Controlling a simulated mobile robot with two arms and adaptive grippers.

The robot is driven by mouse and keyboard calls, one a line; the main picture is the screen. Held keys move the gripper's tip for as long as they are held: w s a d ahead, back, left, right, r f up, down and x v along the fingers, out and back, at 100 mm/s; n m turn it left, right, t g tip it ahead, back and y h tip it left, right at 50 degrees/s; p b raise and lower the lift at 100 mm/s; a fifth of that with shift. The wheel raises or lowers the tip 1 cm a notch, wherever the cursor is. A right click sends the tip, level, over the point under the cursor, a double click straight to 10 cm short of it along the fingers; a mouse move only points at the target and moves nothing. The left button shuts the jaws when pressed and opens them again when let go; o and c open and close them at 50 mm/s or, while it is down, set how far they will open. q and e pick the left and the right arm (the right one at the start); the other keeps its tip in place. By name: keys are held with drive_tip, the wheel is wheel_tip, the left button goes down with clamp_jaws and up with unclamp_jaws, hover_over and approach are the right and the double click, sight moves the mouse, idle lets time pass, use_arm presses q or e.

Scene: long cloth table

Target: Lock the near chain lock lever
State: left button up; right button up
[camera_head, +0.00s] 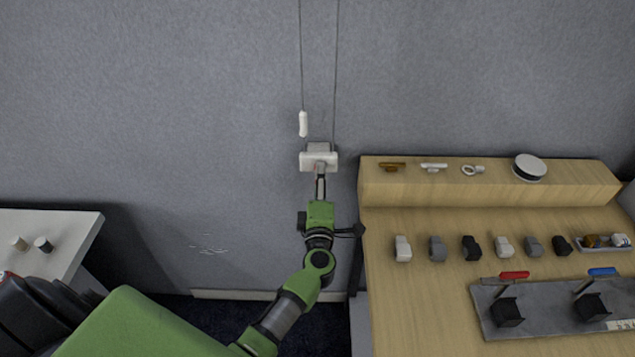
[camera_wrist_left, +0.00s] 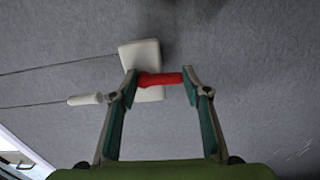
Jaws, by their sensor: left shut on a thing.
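In the left wrist view the housing (camera_wrist_left: 141,57) carries a short red lever (camera_wrist_left: 161,79). My left gripper (camera_head: 320,176) reaches up to the housing. In the left wrist view my left gripper (camera_wrist_left: 160,78) is shut on the red lever, one finger at each end of it. The lever is hidden in the head view. My right gripper is not in view.
A white cord pull (camera_head: 303,124) hangs left of the housing. A wooden bench (camera_head: 440,290) at right holds several small parts and a grey plate (camera_head: 545,315) with red- and blue-handled clamps. A white table (camera_head: 60,232) stands at left. The wall around the housing is clear.

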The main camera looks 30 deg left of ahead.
use_arm(q)
drive_tip(key=shift+n, duration=0.5)
drive_tip(key=o, duration=1.1)
drive_tip(key=shift+d, duration=0.1)
drive_tip(key=v, duration=1.2)
